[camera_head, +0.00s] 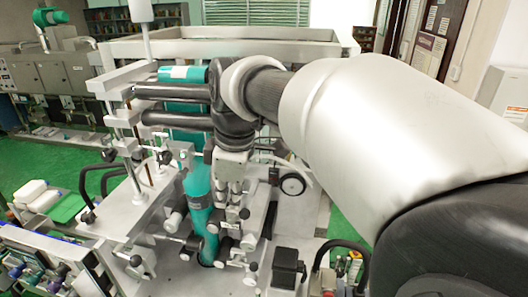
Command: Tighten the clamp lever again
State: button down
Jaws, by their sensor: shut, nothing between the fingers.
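My arm reaches in from the right, and my gripper (232,205) points down over the middle of the machine, in front of the teal column (198,190). Its fingers look shut, with nothing seen between them. Several small levers with round dark knobs stand around the base of the column. One knobbed lever (251,267) is at the lower right of the column, below my gripper. Another knobbed lever (135,261) is at the lower left. I cannot tell which one is the clamp lever, or whether my fingertips touch any lever.
A round gauge (292,185) and a black block (286,268) are to the right of my gripper.

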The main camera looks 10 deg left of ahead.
aim_at(243, 212)
jog(key=shift+d+f, duration=0.2)
jog(key=shift+f, duration=0.1)
jog(key=shift+w+d+f+b, duration=0.1)
jog(key=shift+d+b, duration=0.05)
jog(key=shift+b, duration=0.25)
jog(key=shift+d+f+y+b, duration=0.2)
jog(key=shift+d+y+b, duration=0.8)
jog(key=shift+b, duration=1.15)
jog(key=d+f+y+b, duration=0.1)
jog(key=y+b, duration=0.1)
jog(key=b, duration=0.2)
jog(key=shift+f+b, duration=0.1)
jog(key=shift+b, duration=0.25)
jog(key=y+b, duration=0.1)
jog(key=b, duration=0.1)
jog(key=d+y+b, duration=0.1)
jog(key=b, duration=0.2)
jog(key=d+f+y+b, duration=0.1)
jog(key=b, duration=0.2)
jog(key=shift+s+f+m+t+y, duration=0.1)
jog(key=shift+s+m+t+y, duration=0.2)
jog(key=shift+t+y, duration=0.1)
jog(key=shift+d+f+b, duration=0.2)
jog(key=shift+b, duration=0.75)
